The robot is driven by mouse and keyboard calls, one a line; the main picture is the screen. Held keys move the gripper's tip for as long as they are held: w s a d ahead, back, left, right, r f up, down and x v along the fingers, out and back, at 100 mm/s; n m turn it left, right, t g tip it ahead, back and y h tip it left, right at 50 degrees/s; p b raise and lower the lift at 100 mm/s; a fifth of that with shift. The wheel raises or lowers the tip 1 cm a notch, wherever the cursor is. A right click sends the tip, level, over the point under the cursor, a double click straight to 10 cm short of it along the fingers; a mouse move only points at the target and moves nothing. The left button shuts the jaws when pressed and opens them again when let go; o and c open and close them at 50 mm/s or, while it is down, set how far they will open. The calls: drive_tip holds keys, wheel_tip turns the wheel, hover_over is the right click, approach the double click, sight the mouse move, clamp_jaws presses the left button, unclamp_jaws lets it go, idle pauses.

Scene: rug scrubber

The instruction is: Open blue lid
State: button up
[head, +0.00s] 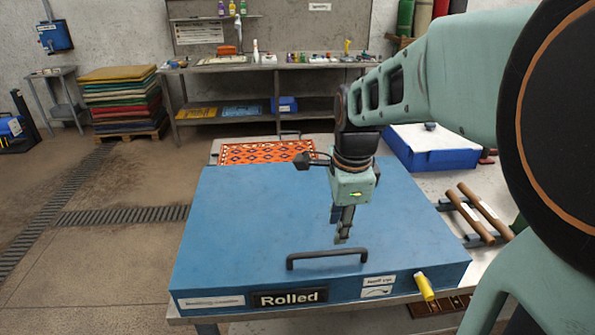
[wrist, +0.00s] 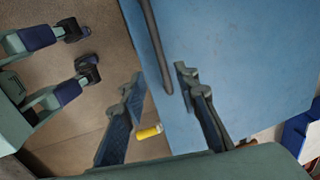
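The blue lid (head: 250,220) is a wide flat panel lying closed on a worktable, with a "Rolled" label on its front face. A dark bar handle (head: 327,256) stands on its top near the front edge. My gripper (head: 342,239) points down just behind and above the right part of the handle. In the wrist view my gripper (wrist: 160,76) has its fingers spread apart, with the handle (wrist: 153,40) running between them in the picture, closer to the right finger. I see no contact with the handle. The lid (wrist: 240,60) fills the right of that view.
A yellow grip (head: 425,287) sticks out at the lid's front right. Rolled rods (head: 485,213) lie to its right, and a blue-and-white box (head: 432,148) stands behind them. A patterned orange rug (head: 265,152) lies beyond the lid. The floor at left is open.

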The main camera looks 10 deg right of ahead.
sight(333, 251)
drive_tip(key=f+b, duration=0.2)
drive_tip(key=f, duration=0.1)
drive_tip(key=w+f+b, duration=0.1)
drive_tip(key=f+b, duration=0.1)
drive_tip(key=f, duration=0.1)
drive_tip(key=w+f+b, duration=0.1)
drive_tip(key=f+b, duration=0.1)
drive_tip(key=f, duration=0.1)
drive_tip(key=shift+s, duration=0.1)
clamp_jaws()
